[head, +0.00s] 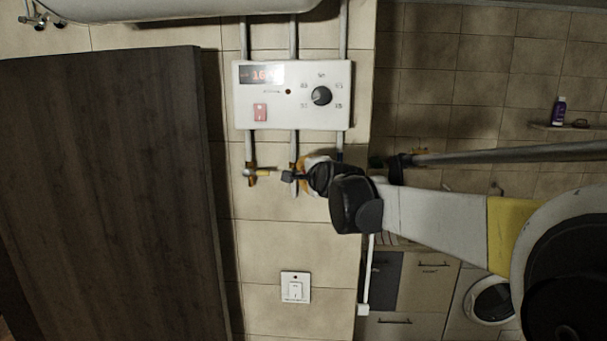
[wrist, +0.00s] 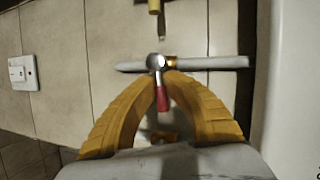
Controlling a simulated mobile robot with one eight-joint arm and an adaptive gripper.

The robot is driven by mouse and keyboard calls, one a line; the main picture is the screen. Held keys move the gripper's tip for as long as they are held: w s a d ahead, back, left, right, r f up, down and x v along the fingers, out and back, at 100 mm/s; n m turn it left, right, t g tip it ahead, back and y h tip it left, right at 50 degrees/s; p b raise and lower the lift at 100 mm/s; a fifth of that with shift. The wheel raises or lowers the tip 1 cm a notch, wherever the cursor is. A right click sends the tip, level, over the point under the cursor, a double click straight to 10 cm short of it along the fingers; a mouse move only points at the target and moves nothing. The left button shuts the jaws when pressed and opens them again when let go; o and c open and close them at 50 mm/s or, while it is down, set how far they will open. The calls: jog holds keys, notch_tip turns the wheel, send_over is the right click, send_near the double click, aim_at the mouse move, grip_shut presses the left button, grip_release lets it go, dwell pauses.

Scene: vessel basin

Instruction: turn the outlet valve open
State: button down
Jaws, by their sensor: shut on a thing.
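A valve with a red lever (wrist: 162,97) and a metal pivot sits on a pale pipe (wrist: 210,63) in the wrist view. My gripper (wrist: 163,82) has its two yellow fingers closed around the red lever, with the tips close to the pivot. In the head view my gripper (head: 300,174) is at the middle pipe below the white control box (head: 270,112), and it hides most of that valve. A valve with a yellow lever (head: 262,172) is on the left pipe; its lever end shows at the top of the wrist view (wrist: 155,6).
A dark wooden panel (head: 110,200) stands to the left. A wall switch (head: 295,287) is below the pipes. A grey rail or pipe (head: 510,154) runs to the right behind my arm. A washing machine (head: 490,300) is at the lower right.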

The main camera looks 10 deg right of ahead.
aim_at(295, 164)
jog(key=n, duration=0.1)
jog(key=r+n+g+h, duration=0.1)
jog(key=shift+w+a+r+n+p, duration=0.1)
jog(key=shift+a+n+p, duration=0.1)
jog(key=shift+n+p, duration=0.1)
jog(key=n+h, duration=0.1)
jog(key=a+r+n+g+h, duration=0.1)
jog(key=n, duration=0.1)
jog(key=shift+w+n+g+h, duration=0.15)
jog(key=shift+n+g+h, duration=0.15)
jog(key=shift+h, duration=0.1)
jog(key=n+h, duration=0.1)
jog(key=a+n+h, duration=0.1)
jog(key=shift+w+r+n+g, duration=0.15)
jog(key=shift+n+g, duration=0.15)
jog(key=shift+n, duration=0.1)
jog(key=shift+a+n+h+b, duration=0.25)
jog(key=shift+n+h+b, duration=0.2)
jog(key=shift+n+h, duration=0.3)
jog(key=c, duration=1.5)
grip_release()
jog(key=shift+a, duration=0.1)
